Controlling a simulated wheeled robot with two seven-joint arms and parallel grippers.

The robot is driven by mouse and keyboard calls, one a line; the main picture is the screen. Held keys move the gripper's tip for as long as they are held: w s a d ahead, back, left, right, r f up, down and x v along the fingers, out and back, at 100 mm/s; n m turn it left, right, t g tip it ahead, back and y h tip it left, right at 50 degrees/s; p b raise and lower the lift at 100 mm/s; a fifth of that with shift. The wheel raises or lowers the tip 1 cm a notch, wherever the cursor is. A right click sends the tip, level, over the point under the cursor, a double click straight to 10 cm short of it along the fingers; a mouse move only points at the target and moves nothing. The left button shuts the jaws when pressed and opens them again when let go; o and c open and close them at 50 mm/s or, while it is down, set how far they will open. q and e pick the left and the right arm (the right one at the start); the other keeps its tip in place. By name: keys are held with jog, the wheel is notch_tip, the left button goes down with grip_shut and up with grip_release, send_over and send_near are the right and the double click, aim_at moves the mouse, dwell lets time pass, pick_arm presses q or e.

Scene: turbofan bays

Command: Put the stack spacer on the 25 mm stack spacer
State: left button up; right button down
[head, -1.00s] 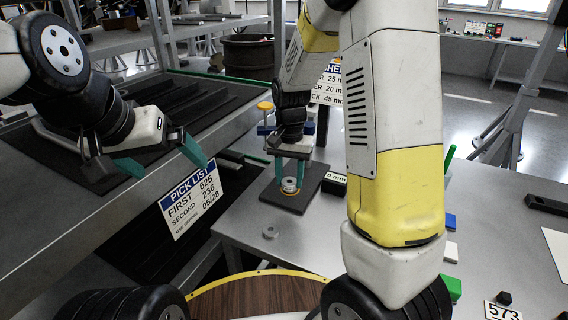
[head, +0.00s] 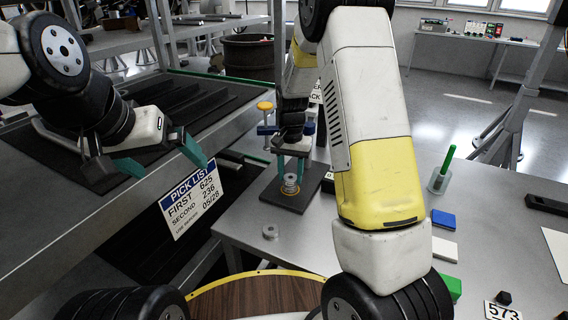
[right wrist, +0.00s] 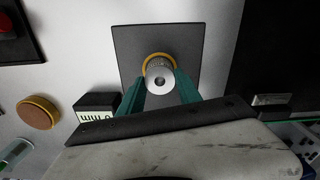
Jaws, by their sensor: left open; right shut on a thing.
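My right gripper (head: 290,174) is shut on a silver ring-shaped stack spacer (right wrist: 160,75), held above a dark square plate (head: 285,201). Below the held spacer, a grey piece (head: 290,189) shows at the plate's middle, with a gold ring (right wrist: 153,57) around its foot. I cannot tell whether the held spacer touches the piece below, nor read any size on that piece. A loose grey ring (head: 270,232) lies on the table in front of the plate. My left gripper (head: 162,166) is open and empty over the shelf edge at the left.
A pick list sign (head: 190,199) hangs on the shelf front. A block with a partly hidden mm label (right wrist: 97,107) stands beside the plate. A blue block (head: 443,219), a white block (head: 444,249) and a green marker in a holder (head: 440,177) stand to the right.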

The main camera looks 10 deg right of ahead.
aim_at(291, 177)
jog(key=shift+f, duration=0.1)
jog(key=c, duration=0.8)
grip_release()
jog(key=shift+c, duration=0.2)
notch_tip(291, 177, up, 12)
jog(key=s+d+r+n+t+y, duration=0.2)
jog(key=s+r+n+t, duration=0.1)
jog(key=s+r, duration=0.9)
jog(key=s+n+t, duration=0.2)
jog(key=s+t, duration=0.1)
jog(key=s, duration=1)
jog(key=shift+d+f, duration=0.15)
jog(key=shift+d, duration=0.05)
jog(key=shift+s, duration=0.1)
